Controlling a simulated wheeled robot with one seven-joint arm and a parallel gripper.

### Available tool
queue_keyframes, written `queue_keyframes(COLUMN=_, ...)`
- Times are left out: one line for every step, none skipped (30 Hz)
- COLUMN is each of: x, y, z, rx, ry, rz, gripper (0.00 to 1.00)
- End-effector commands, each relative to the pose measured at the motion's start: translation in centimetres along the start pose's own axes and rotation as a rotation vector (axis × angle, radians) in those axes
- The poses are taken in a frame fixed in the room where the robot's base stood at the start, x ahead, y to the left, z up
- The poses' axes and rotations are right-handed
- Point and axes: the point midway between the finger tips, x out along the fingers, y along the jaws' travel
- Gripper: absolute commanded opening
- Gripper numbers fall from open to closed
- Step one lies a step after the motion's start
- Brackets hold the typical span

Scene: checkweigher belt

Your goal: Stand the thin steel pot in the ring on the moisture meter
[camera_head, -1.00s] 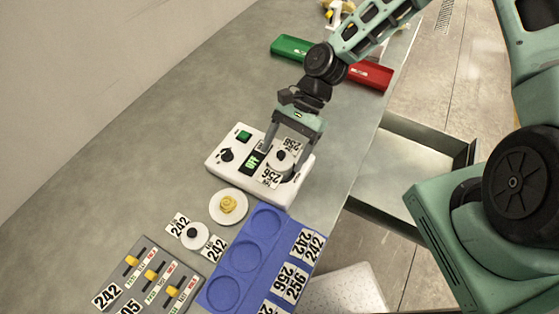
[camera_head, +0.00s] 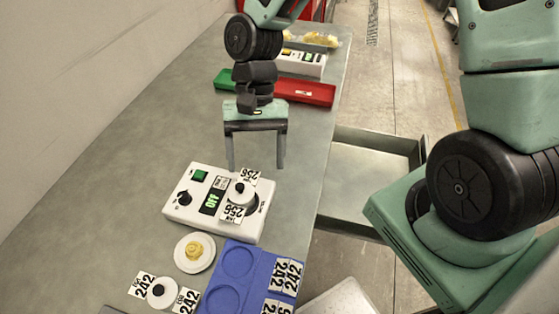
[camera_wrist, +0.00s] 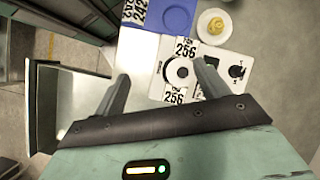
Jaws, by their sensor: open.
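The moisture meter (camera_head: 178,209) is a white box with a green button, a black dial and a display reading OFF; it also shows in the wrist view (camera_wrist: 224,58). A round pot (camera_head: 233,197) with a pale top, black knob and 256 tags stands upright at the meter's ring position. In the wrist view the same pot (camera_wrist: 171,72) shows a dark ring edge around it; how deep it sits is unclear. I cannot confirm its steel or wall thickness. My gripper (camera_head: 256,168) is open and empty, above and beyond the pot, apart from it.
A similar pot with 242 tags (camera_head: 150,294) stands at the front. A white dish (camera_head: 181,259) holds a yellow piece. A blue tray (camera_head: 247,262) with round recesses lies beside them. Green (camera_head: 226,79) and red (camera_head: 318,97) bins are behind. The table left of the meter is clear.

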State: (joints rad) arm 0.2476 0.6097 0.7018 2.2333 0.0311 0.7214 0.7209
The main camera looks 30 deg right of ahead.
Motion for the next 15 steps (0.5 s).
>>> queue_keyframes(x=-0.3, y=0.0, z=1.2, rx=-0.076, ry=0.041, rz=0.036, gripper=0.74)
queue_keyframes(x=-0.5, y=0.0, z=1.8, rx=-0.119, ry=0.061, rz=0.053, gripper=0.74)
queue_keyframes(x=-0.6, y=0.1, z=2.7, rx=-0.178, ry=0.086, rz=0.076, gripper=0.74)
queue_keyframes(x=-0.8, y=0.2, z=3.3, rx=-0.221, ry=0.105, rz=0.093, gripper=0.74)
queue_keyframes(x=-1.0, y=0.2, z=3.9, rx=-0.265, ry=0.123, rz=0.109, gripper=0.74)
queue_keyframes(x=-1.2, y=0.3, z=4.7, rx=-0.323, ry=0.149, rz=0.129, gripper=0.74)
queue_keyframes(x=-1.4, y=0.4, z=5.4, rx=-0.367, ry=0.167, rz=0.144, gripper=0.74)
queue_keyframes(x=-1.6, y=0.5, z=6.0, rx=-0.410, ry=0.185, rz=0.157, gripper=0.74)
queue_keyframes(x=-1.8, y=0.6, z=6.8, rx=-0.469, ry=0.209, rz=0.174, gripper=0.74)
queue_keyframes(x=-2.1, y=0.7, z=7.4, rx=-0.512, ry=0.227, rz=0.186, gripper=0.74)
queue_keyframes(x=-2.2, y=0.8, z=8.1, rx=-0.557, ry=0.244, rz=0.199, gripper=0.74)
queue_keyframes(x=-2.5, y=0.9, z=8.9, rx=-0.614, ry=0.266, rz=0.214, gripper=0.74)
queue_keyframes(x=-2.7, y=1.0, z=9.5, rx=-0.657, ry=0.282, rz=0.224, gripper=0.74)
queue_keyframes(x=-2.9, y=1.1, z=10.1, rx=-0.698, ry=0.298, rz=0.233, gripper=0.74)
queue_keyframes(x=-3.0, y=1.3, z=10.8, rx=-0.750, ry=0.316, rz=0.244, gripper=0.74)
